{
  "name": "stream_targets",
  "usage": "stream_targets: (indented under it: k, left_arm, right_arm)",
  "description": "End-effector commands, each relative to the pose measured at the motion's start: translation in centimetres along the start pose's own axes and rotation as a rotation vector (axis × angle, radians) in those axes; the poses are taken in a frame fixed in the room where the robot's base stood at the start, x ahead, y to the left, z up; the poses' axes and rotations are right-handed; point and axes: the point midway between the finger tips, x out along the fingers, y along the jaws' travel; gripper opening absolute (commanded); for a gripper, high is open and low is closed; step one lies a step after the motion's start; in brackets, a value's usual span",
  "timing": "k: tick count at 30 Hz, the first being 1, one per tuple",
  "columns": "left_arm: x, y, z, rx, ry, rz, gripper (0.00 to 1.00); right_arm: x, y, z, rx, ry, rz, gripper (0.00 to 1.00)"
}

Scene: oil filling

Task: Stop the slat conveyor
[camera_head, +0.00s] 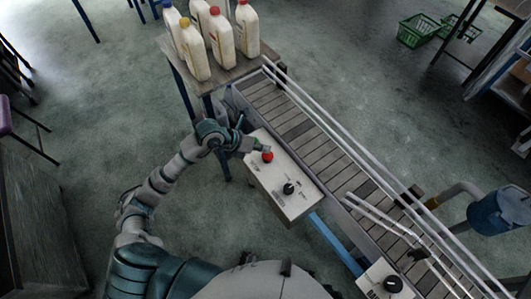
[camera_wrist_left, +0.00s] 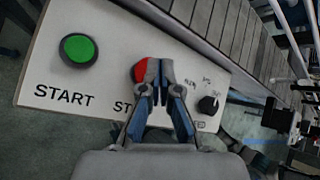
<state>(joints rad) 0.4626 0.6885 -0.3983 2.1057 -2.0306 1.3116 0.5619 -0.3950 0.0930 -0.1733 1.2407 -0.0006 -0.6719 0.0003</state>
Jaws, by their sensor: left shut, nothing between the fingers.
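The slat conveyor (camera_head: 300,133) runs diagonally from the upper middle to the lower right; its slats also show in the wrist view (camera_wrist_left: 208,22). A white control panel (camera_head: 296,207) is on its near side. The panel carries a red stop button (camera_head: 267,157), a green start button (camera_wrist_left: 78,48) and a black knob (camera_head: 288,188). My left gripper (camera_head: 263,149) is shut and empty at the red button. In the wrist view its fingertips (camera_wrist_left: 160,68) overlap the red button (camera_wrist_left: 139,71) and hide part of it and its label. I cannot tell whether they touch.
Several white bottles (camera_head: 222,42) with coloured caps stand on a table at the conveyor's upper end. Metal rails (camera_head: 340,143) run along the conveyor. A second panel with a black knob (camera_head: 393,284) is at lower right. A blue tank (camera_head: 497,212) stands at right.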

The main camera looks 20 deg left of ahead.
Motion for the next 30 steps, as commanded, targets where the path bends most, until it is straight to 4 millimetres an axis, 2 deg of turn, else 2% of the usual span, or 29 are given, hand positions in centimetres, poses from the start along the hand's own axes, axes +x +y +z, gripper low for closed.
stream_targets:
  k: [10, 24, 30]
  left_arm:
    - [-0.1, -0.2, 0.1, 0.001, 0.000, 0.000, 0.00]
    - [-3.3, -2.4, 2.4, 0.001, -0.002, 0.000, 0.00]
    - [-3.5, -2.7, 2.6, 0.000, 0.000, 0.000, 0.00]
  right_arm:
    - [-0.1, 0.1, 0.0, 0.000, 0.001, -0.001, 0.40]
    - [-3.6, 0.2, -1.2, 0.000, 0.013, 0.003, 0.40]
    - [-3.8, 0.3, -1.3, 0.000, 0.014, 0.002, 0.40]
